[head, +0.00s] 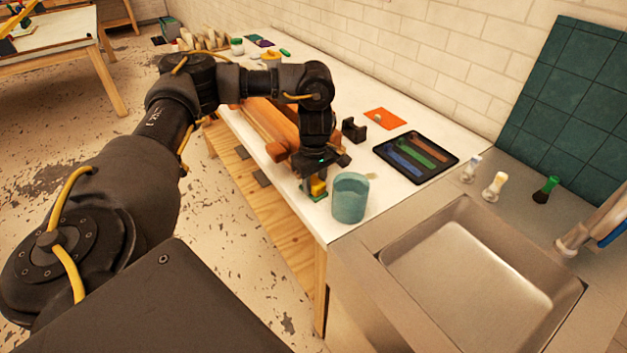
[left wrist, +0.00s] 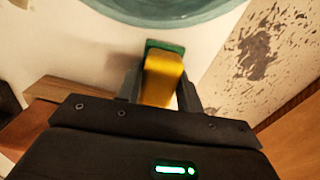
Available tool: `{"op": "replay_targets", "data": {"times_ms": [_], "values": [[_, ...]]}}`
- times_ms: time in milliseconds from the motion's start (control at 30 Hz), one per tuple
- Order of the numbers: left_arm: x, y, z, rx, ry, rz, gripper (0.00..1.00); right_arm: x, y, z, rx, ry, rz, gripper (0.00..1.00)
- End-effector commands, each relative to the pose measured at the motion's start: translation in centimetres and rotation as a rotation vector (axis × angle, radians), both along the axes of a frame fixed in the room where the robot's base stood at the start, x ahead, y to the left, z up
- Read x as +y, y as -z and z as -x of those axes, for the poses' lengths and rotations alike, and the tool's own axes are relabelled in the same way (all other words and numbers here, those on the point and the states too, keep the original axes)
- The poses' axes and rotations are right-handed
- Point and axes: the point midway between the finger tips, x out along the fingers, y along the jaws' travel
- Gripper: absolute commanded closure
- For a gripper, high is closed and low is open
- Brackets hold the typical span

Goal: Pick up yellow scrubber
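The yellow scrubber (head: 318,187), a yellow block on a green base, is at the front edge of the white table, just left of a teal cup (head: 350,198). My left gripper (head: 313,183) points down over it. In the left wrist view the yellow scrubber (left wrist: 162,76) lies between the two fingers of my left gripper (left wrist: 161,88), with its green end toward the cup rim (left wrist: 165,18). The fingers are very close to its sides; whether they press on it I cannot tell. My right gripper is not in view.
A black tray (head: 437,165) with coloured strips, an orange sheet (head: 384,118) and a black holder (head: 354,130) lie behind the cup. An orange-brown object (head: 268,125) is left of the gripper. A metal sink (head: 415,228) and several small bottles (head: 494,186) are at right.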

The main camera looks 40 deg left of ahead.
Motion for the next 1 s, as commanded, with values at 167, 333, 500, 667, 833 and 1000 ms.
{"op": "replay_targets", "data": {"times_ms": [167, 333, 500, 667, 833, 1000], "values": [[0.0, 0.0, 0.0, 0.000, 0.000, 0.000, 0.86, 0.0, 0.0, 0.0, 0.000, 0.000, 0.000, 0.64], [0.0, 0.0, 0.0, 0.000, 0.000, 0.000, 0.86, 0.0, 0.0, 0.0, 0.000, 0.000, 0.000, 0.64], [0.0, -0.5, 0.0, -0.001, 0.001, 0.000, 0.86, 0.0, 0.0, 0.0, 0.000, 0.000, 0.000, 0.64], [0.0, -2.0, -0.1, -0.004, 0.001, 0.000, 0.86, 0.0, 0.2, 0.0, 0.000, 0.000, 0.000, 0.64], [-1.2, -5.7, 1.5, -0.005, 0.010, -0.001, 0.86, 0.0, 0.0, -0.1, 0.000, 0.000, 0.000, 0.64], [-2.7, -8.7, 3.7, -0.004, 0.007, -0.001, 0.86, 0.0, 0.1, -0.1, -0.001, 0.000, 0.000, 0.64]]}}
